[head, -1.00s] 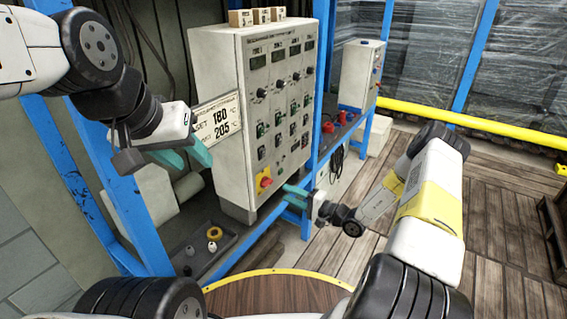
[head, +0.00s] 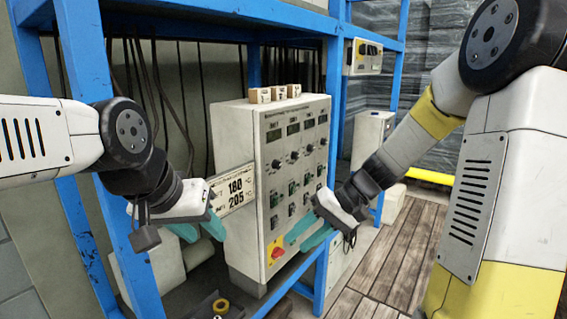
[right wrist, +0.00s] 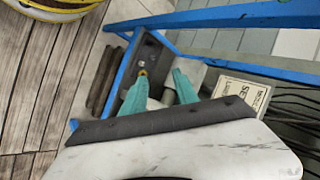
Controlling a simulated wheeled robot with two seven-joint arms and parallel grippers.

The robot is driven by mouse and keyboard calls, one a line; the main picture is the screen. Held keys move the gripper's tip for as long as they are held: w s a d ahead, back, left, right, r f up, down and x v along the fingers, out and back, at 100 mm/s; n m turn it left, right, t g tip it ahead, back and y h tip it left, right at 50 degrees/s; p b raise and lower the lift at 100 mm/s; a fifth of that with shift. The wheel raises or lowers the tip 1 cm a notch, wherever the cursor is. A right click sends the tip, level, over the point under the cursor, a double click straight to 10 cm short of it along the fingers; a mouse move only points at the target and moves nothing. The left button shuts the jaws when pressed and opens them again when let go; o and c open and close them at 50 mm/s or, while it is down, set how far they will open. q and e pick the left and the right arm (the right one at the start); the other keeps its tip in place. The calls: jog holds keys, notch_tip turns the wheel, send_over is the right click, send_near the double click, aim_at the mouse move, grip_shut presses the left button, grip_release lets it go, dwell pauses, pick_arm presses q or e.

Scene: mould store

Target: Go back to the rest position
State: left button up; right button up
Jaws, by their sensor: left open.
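My left gripper (head: 203,231) is on the left in the head view. Its teal fingers stand apart with nothing between them, in front of the left side of the control cabinet. My right gripper (head: 305,238) is in front of the cabinet's lower right part in the head view, pointing left. In the right wrist view my right gripper (right wrist: 160,88) has its two teal fingers spread, with nothing held between them. I cannot tell from the head view whether its fingers touch the cabinet.
The grey control cabinet (head: 240,154) has knobs, displays and a red switch (head: 278,253). A sign reading 180 and 205 (head: 234,189) is on its left. Several small boxes (head: 279,94) sit on top. Blue rack posts (head: 88,60) stand close to both arms. Wooden floor (head: 395,262) is open at right.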

jog(key=s+d+r+m+t+h, duration=0.1)
jog(key=s+d+r+t+h, duration=0.5)
jog(key=s+d+r, duration=0.3)
jog(key=s+r, duration=0.1)
jog(key=s, duration=0.2)
jog(key=shift+s+d+r+h, duration=0.3)
jog(key=shift+s+d+r, duration=0.05)
jog(key=shift+r, duration=0.05)
